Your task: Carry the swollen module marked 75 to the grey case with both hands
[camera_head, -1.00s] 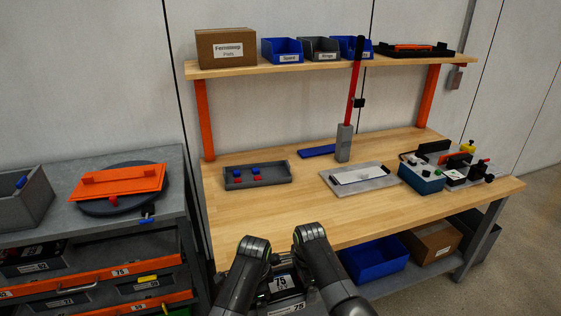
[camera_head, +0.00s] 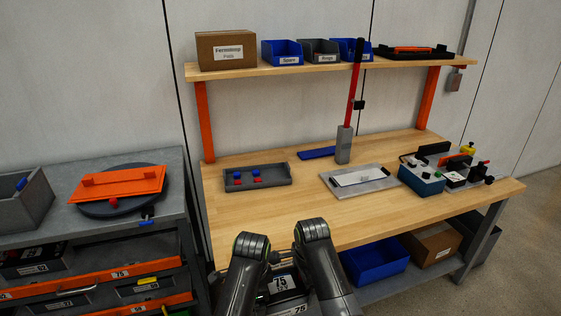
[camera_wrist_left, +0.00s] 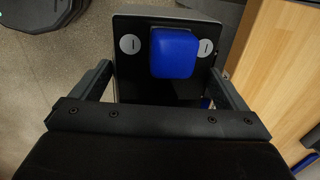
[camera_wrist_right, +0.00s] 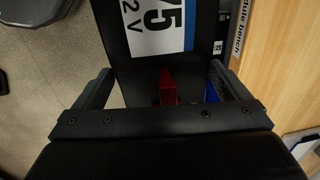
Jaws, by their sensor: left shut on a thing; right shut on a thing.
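The dark module marked 75 (camera_head: 280,284) is held low at the bottom of the head view, in front of the wooden bench. Its white and blue label shows in the right wrist view (camera_wrist_right: 160,22). My left gripper (camera_wrist_left: 160,82) is shut on the module's end with a blue terminal cap (camera_wrist_left: 174,52). My right gripper (camera_wrist_right: 162,88) is shut on the end with a red terminal cap (camera_wrist_right: 168,86). The fingertips are partly hidden by the module. I cannot tell which container is the grey case; a dark grey one (camera_head: 484,232) stands under the bench at the right.
The wooden bench (camera_head: 235,215) holds a grey tray (camera_head: 258,182), a plate (camera_head: 337,187) and tools at the right. A blue bin (camera_head: 375,263) and a cardboard box (camera_head: 432,242) sit below. A grey cabinet (camera_head: 180,220) with drawers stands left, bearing an open grey bin (camera_head: 32,205).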

